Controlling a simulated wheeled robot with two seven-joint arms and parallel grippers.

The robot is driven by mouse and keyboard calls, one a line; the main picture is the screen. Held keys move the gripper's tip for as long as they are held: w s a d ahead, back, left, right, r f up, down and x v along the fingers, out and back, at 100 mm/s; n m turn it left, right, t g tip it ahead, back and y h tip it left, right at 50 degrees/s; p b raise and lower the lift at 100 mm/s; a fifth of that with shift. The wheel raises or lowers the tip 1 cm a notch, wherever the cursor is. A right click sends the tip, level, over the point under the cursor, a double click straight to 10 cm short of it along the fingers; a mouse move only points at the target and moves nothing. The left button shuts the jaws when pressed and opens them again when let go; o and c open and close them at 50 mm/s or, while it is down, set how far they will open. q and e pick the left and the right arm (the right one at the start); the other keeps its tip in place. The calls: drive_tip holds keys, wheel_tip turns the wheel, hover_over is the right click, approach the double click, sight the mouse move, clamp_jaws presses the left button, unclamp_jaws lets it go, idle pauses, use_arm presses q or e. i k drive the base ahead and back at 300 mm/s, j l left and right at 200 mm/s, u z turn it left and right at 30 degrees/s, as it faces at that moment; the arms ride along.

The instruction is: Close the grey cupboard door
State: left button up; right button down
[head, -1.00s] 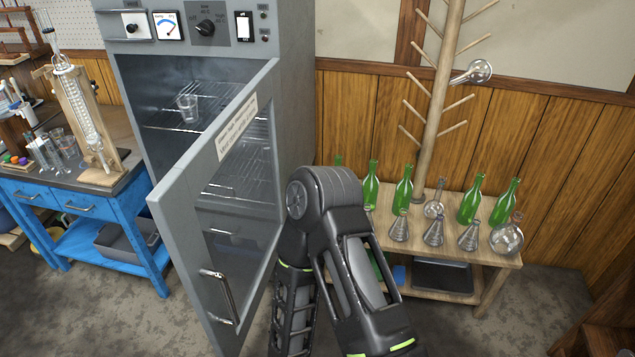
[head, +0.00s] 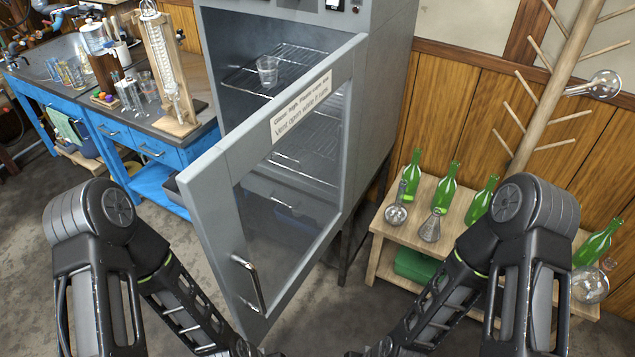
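The grey cupboard (head: 382,100) stands in the middle of the head view. Its grey door (head: 215,205) hangs wide open toward me, with a glass window, a white label and a metal bar handle (head: 250,283) near its free lower edge. Inside are wire racks, with a glass beaker (head: 267,71) on the upper one. My two arms come in from both sides and their forearms slope down to the bottom edge of the picture. Both grippers are out of the picture, so whether they hold anything is hidden. No arm visibly touches the door.
A blue bench (head: 170,155) with glassware stands left of the cupboard. A low wooden table (head: 405,180) with green bottles and flasks stands right, beside a wooden drying rack (head: 553,85). The grey floor below the door shows some free room.

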sight(205, 187)
drive_tip(key=k+l, duration=0.1)
drive_tip(key=l, duration=0.25)
drive_tip(key=k+l+u, duration=0.1)
drive_tip(key=l, duration=0.25)
drive_tip(key=k+l, duration=0.1)
drive_tip(key=l, duration=0.25)
drive_tip(key=k+l, duration=0.1)
drive_tip(key=l, duration=0.25)
drive_tip(key=u, duration=0.05)
